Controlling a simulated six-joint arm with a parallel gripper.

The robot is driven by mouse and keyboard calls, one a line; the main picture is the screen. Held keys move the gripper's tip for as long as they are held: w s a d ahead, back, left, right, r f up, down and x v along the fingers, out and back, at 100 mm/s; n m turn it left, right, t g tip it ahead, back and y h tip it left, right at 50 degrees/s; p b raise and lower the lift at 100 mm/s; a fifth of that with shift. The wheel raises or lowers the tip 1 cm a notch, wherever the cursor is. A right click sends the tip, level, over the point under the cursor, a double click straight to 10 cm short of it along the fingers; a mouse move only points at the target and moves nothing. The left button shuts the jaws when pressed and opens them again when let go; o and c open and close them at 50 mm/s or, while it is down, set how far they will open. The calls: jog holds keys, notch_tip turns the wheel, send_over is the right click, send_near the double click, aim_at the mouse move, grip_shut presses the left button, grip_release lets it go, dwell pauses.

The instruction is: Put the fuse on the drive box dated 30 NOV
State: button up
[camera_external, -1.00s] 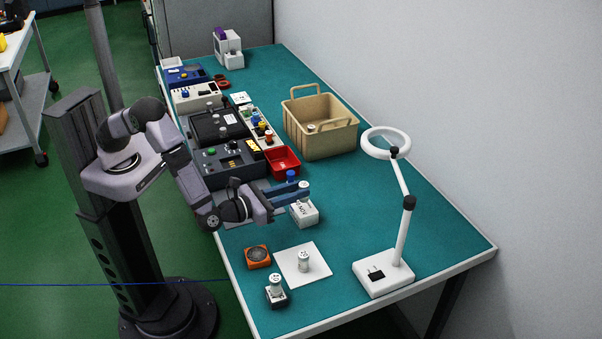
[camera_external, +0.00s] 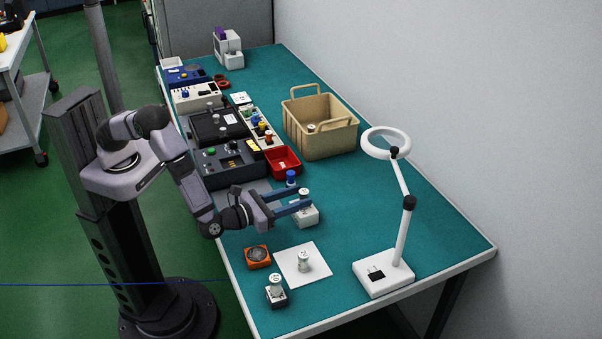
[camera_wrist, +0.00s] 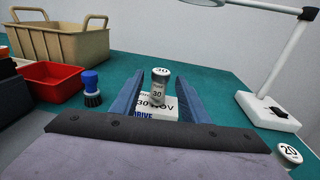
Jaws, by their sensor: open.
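The drive box (camera_external: 306,217) is white and stands on the teal table; in the wrist view its face (camera_wrist: 150,110) reads 30 NOV and DRIVE. A silver fuse (camera_wrist: 160,87) with a white top marked 30 stands upright on this box. It also shows in the external view (camera_external: 304,194), partly hidden by a finger. My gripper (camera_wrist: 159,92) is open, with one blue finger on each side of the fuse. In the wrist view, gaps show between the fuse and both fingers.
A blue-capped item (camera_wrist: 91,88) stands close to the left finger. A red bin (camera_external: 282,162) and a tan crate (camera_external: 320,140) lie beyond.

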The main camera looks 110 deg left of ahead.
jog(key=shift+r, duration=0.25)
jog(key=b+v, duration=0.2)
jog(key=v, duration=1)
jog(key=shift+f+b, duration=0.1)
jog(key=shift+b, duration=0.25)
